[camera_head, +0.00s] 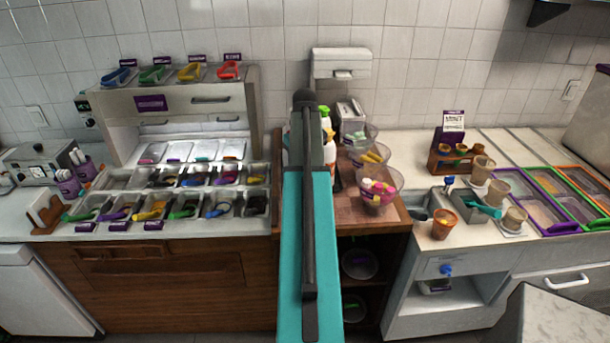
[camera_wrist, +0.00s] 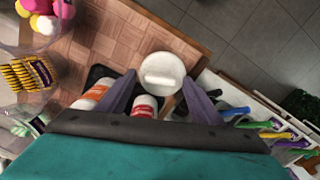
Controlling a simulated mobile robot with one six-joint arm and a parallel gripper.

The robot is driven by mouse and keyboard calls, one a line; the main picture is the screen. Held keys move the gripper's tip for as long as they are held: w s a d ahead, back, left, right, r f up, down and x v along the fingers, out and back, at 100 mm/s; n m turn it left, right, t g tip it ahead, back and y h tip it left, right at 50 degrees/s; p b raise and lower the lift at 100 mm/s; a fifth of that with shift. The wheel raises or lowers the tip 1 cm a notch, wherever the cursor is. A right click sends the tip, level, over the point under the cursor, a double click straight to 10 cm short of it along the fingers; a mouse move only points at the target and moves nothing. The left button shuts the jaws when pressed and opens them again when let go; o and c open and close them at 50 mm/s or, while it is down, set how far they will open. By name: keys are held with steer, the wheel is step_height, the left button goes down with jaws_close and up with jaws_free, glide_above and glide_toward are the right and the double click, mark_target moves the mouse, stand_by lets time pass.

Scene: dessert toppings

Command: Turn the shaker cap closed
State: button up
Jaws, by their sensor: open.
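A round white shaker cap (camera_wrist: 163,68) with a raised bar across its top shows in the wrist view. My gripper (camera_wrist: 160,77) is open, its two grey-purple fingers on the left and right of the cap. I cannot tell whether either finger touches it. The shaker's body is mostly hidden under the cap. A white container with a red label (camera_wrist: 145,106) is close below the cap, between the fingers. A white container with an orange label (camera_wrist: 96,92) is left of the left finger. In the head view my teal arm hides the shaker and my fingertips.
Clear bowls of toppings (camera_head: 381,187) stand right of my arm on the wooden counter (camera_head: 385,219). A green-topped bottle (camera_head: 324,111) shows beside the arm. Topping bins with coloured scoops (camera_head: 184,208) are to the left. Open wood lies beyond the cap.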

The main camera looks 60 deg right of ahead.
steer(key=c, duration=1.1)
steer(key=shift+o, duration=0.2)
steer(key=shift+m, duration=0.9)
steer(key=o, duration=1.1)
steer(key=shift+c, duration=0.2)
